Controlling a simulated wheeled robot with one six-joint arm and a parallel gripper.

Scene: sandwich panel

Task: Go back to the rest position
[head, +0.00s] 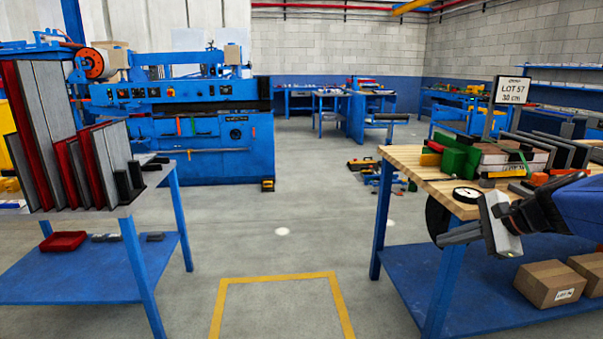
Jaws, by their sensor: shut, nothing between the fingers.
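My gripper (450,236) is at the right, in front of the near edge of the wooden-topped bench (405,157). It points left, with its grey body and the end of my blue arm behind it. Its fingers are shut and empty. A dark curved part beside the fingers is hard to make out. On the bench, a round dial gauge (466,194) lies just behind the gripper. A green block (460,155) and a stack of panels (500,157) stand farther back. A sign (512,91) reads "LOT 57".
Cardboard boxes (550,283) sit on the right bench's blue lower shelf (450,290). A left rack (95,212) holds upright red and grey panels (45,110). A blue machine (200,120) stands behind. The floor between is clear, with a yellow outline (278,277).

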